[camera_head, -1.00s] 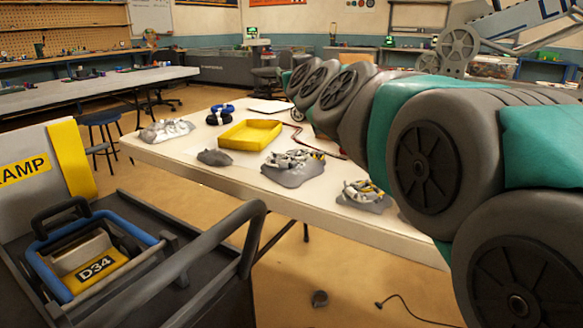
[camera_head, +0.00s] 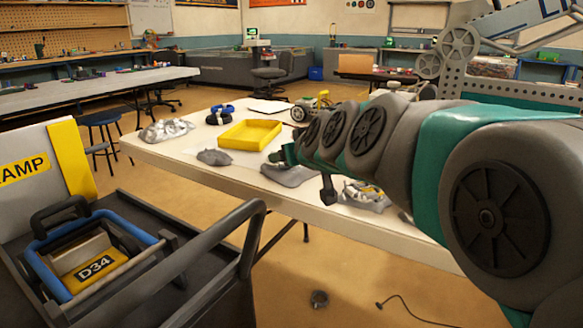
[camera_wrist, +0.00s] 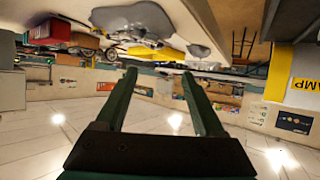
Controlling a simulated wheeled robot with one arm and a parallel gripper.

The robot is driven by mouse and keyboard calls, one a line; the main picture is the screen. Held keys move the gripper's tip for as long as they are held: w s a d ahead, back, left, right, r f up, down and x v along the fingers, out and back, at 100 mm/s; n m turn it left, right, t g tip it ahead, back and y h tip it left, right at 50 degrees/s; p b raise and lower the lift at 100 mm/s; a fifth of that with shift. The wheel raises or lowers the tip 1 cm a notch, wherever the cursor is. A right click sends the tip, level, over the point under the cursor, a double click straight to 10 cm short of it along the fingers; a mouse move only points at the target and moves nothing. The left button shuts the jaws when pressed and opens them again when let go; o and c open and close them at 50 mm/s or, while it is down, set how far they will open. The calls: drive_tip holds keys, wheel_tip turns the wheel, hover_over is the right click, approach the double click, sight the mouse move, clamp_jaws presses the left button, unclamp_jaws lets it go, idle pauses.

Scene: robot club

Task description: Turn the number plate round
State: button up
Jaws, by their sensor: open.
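The number plate (camera_head: 95,268) is yellow with a dark panel reading "D34". In the head view it lies tilted, facing me, inside a blue-rimmed frame (camera_head: 133,256) in the dark cart at lower left. My gripper (camera_head: 277,156) shows small and green over the table, far to the right of the plate and beyond the cart. In the wrist view my gripper (camera_wrist: 159,75) has its two green fingers apart, with nothing between them. I cannot make out the plate in the wrist view.
The dark cart (camera_head: 190,303) has a thick grey handle curving up on its right. A white panel with a yellow strip (camera_head: 72,160) stands behind it. The white table (camera_head: 220,172) holds a yellow tray (camera_head: 250,134) and several grey clumps. A cable (camera_head: 415,310) lies on the floor.

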drive_tip(key=shift+s+d+f+g, duration=0.1)
drive_tip(key=shift+s+f+g, duration=0.3)
drive_tip(key=shift+s+f, duration=0.6)
drive_tip(key=shift+w+f, duration=0.1)
drive_tip(key=shift+w, duration=0.05)
